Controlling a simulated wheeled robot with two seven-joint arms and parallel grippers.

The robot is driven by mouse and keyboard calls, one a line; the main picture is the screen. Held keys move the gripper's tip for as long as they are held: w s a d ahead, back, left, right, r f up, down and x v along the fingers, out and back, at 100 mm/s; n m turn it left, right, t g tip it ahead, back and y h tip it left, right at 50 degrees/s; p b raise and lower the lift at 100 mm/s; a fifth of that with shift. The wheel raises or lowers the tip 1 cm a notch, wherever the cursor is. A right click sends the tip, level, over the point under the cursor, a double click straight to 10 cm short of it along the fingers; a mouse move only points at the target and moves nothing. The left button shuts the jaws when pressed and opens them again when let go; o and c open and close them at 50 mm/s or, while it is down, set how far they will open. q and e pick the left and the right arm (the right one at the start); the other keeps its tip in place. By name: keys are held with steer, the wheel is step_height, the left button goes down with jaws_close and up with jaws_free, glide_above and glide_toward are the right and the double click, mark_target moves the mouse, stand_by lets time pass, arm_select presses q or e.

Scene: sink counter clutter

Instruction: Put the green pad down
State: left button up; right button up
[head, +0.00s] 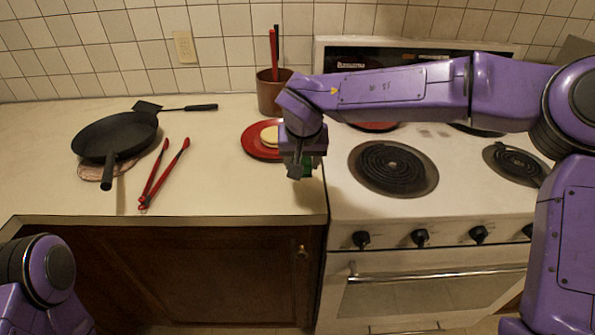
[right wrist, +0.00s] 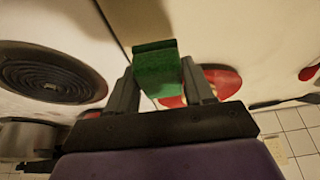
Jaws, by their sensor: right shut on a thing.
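My right gripper (head: 303,172) is at the right end of the counter, close to the stove's left edge. It is shut on the green pad (right wrist: 157,68), which shows between the two fingers in the right wrist view. In the head view only a small bit of the green pad (head: 307,169) shows, as the gripper hides most of it. I cannot tell how high the pad is above the counter. My left gripper is not in view; only part of my left arm shows at the lower left.
A red plate (head: 252,146) with a pale round thing (head: 269,136) is just left of the gripper. A brown utensil pot (head: 268,95) stands behind. A black pan (head: 115,135), black spatula (head: 190,108) and red tongs (head: 165,172) lie left. The stove (head: 440,200) is right. Front-middle counter (head: 230,195) is clear.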

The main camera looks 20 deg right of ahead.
mark_target(299, 184)
steer(key=shift+w+a+f, duration=0.1)
steer(key=shift+w+f, duration=0.35)
steer(key=shift+f, duration=0.2)
steer(key=x, duration=0.3)
steer(key=shift+s+a+f, duration=0.2)
steer(key=shift+f, duration=0.25)
steer(key=shift+s, duration=0.1)
steer(key=o, duration=1)
steer(key=shift+f, duration=0.1)
steer(key=v, duration=1.2)
steer(key=shift+s, duration=0.1)
